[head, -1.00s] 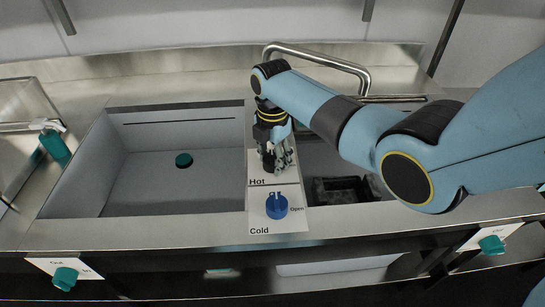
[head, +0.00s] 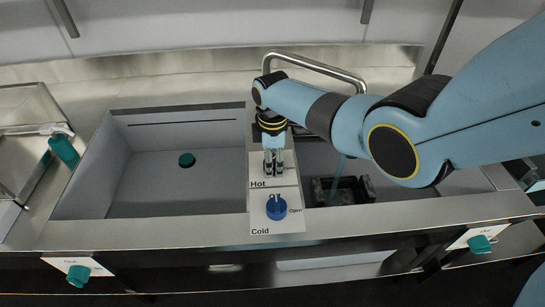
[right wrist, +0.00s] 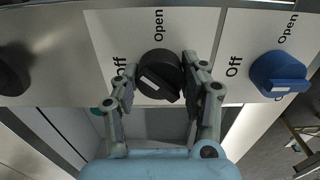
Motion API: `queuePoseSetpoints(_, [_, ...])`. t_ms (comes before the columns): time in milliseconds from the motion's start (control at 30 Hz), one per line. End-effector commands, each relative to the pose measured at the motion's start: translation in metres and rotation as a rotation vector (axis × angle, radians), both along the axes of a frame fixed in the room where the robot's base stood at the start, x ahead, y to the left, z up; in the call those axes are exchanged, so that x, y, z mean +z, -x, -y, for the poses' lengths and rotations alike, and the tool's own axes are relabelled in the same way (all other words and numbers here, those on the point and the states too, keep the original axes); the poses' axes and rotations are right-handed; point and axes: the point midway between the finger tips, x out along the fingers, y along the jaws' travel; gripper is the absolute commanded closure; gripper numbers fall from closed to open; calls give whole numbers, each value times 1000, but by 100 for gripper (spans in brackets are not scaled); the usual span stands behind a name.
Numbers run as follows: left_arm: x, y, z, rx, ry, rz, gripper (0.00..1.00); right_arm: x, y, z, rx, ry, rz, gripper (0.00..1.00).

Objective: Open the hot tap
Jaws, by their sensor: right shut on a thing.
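The hot tap's knob is black and round with a white mark, and in the right wrist view (right wrist: 158,70) it sits between my right gripper's fingers. Its panel (head: 258,166) carries the label Hot, with Off and Open printed around the knob. My right gripper (head: 273,172) points down at this panel in the head view and hides most of the knob. In the right wrist view my right gripper (right wrist: 160,90) is shut on the black knob. A thin blue stream (head: 337,178) runs down below the metal spout (head: 325,60). My left gripper is out of view.
The blue cold knob (head: 276,207) stands just in front of the hot panel. An empty grey basin (head: 150,195) with a teal plug (head: 186,159) lies to the left. A dark open box (head: 350,190) is in the right basin. Teal knobs (head: 78,275) line the front.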

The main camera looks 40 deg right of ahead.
Motion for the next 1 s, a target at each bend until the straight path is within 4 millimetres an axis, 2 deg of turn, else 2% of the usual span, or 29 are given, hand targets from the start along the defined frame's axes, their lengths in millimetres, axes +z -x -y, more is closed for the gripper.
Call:
queuePoseSetpoints(600, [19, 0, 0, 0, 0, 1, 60, 0, 2, 0, -564, 0, -3, 88])
queuePoseSetpoints(1000, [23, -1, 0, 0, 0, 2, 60, -1, 2, -1, -781, 1, -3, 88])
